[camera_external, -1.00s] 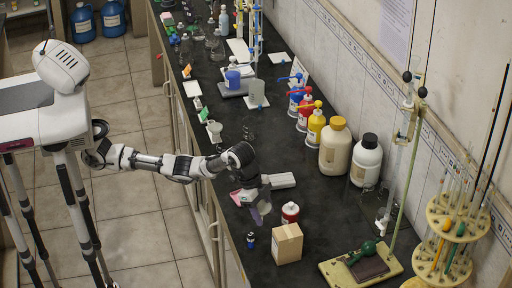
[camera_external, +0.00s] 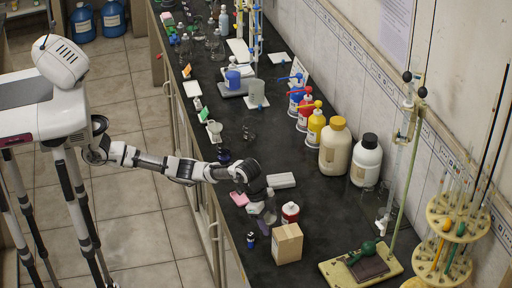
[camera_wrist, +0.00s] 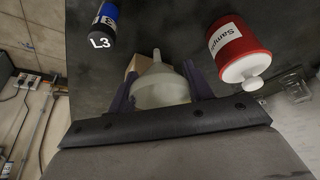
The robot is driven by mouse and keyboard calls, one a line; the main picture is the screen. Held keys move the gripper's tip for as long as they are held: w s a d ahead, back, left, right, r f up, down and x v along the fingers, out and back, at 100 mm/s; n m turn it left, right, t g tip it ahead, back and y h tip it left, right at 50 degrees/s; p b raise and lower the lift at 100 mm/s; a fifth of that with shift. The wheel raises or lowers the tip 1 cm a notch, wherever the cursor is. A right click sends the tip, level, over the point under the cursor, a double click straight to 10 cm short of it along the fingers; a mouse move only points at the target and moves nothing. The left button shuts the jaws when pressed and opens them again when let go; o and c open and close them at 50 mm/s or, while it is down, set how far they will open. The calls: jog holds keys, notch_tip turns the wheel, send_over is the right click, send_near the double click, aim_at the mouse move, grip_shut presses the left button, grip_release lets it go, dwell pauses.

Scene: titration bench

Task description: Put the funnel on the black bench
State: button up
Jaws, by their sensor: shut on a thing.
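The funnel (camera_wrist: 160,88) is pale and translucent, and in the wrist view it sits between the two fingers of my gripper (camera_wrist: 165,85), its narrow stem pointing away from the camera. In the external view my gripper (camera_external: 264,212) is over the front part of the black bench (camera_external: 325,222), left of the red-and-white bottle. The funnel is mostly hidden there by the gripper. I cannot tell whether the funnel touches the bench.
A red sample bottle (camera_external: 290,213) is close on the right, also in the wrist view (camera_wrist: 238,52). A small blue L3 vial (camera_external: 250,240) and a cardboard box (camera_external: 287,243) stand nearby. A pink item (camera_external: 239,198) and a white block (camera_external: 281,181) lie behind the gripper.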

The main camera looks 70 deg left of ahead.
jog(key=shift+f+p, duration=0.3)
jog(key=shift+f, duration=2.15)
jog(key=shift+f, duration=0.1)
jog(key=o, duration=0.9)
jog(key=b+v, duration=0.1)
jog(key=v, duration=1.1)
jog(key=shift+d+b, duration=0.1)
jog(key=shift+b, duration=0.2)
